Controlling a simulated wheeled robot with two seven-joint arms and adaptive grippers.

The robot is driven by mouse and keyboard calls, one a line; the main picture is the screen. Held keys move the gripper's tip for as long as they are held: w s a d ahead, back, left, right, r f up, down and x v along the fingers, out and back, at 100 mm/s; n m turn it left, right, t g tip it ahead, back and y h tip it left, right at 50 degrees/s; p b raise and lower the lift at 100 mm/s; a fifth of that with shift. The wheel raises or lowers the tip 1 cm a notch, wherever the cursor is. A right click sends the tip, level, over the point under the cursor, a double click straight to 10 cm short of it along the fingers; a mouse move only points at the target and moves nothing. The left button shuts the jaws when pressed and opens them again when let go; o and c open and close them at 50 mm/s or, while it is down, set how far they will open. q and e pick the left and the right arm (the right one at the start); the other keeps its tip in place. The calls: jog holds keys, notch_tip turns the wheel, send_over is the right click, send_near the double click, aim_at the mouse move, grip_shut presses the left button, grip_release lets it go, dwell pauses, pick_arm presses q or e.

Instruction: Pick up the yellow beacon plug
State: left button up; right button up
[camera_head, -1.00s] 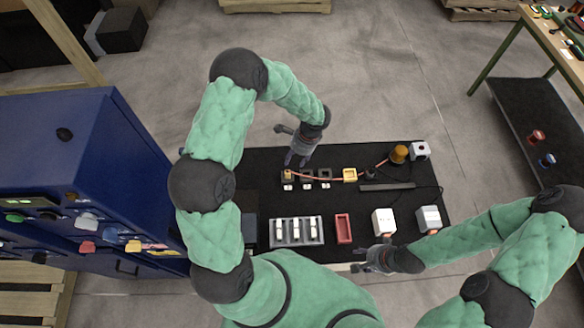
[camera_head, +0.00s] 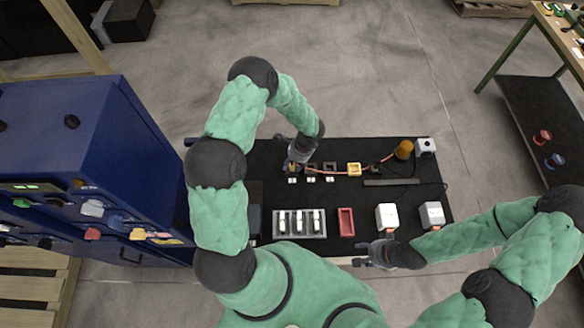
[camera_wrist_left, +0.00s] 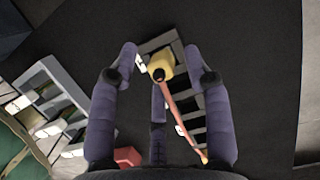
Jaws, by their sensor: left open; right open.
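The yellow beacon plug (camera_wrist_left: 161,66) shows in the left wrist view, at one end of a row of dark sockets, with a red cable (camera_wrist_left: 181,112) running from it. My left gripper (camera_wrist_left: 165,58) is open, its fingers on either side of the plug with gaps visible. In the head view my left gripper (camera_head: 294,165) is over the left end of the socket row and mostly hides the plug. The cable leads right toward an amber beacon (camera_head: 403,149). My right gripper (camera_head: 366,254) is open and empty near the table's front edge.
A grey tray (camera_head: 299,224), a red tray (camera_head: 346,222) and two white-and-grey boxes (camera_head: 387,216) line the front of the black table. A blue cabinet (camera_head: 75,130) stands at left.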

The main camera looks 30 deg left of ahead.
pick_arm(q)
grip_shut()
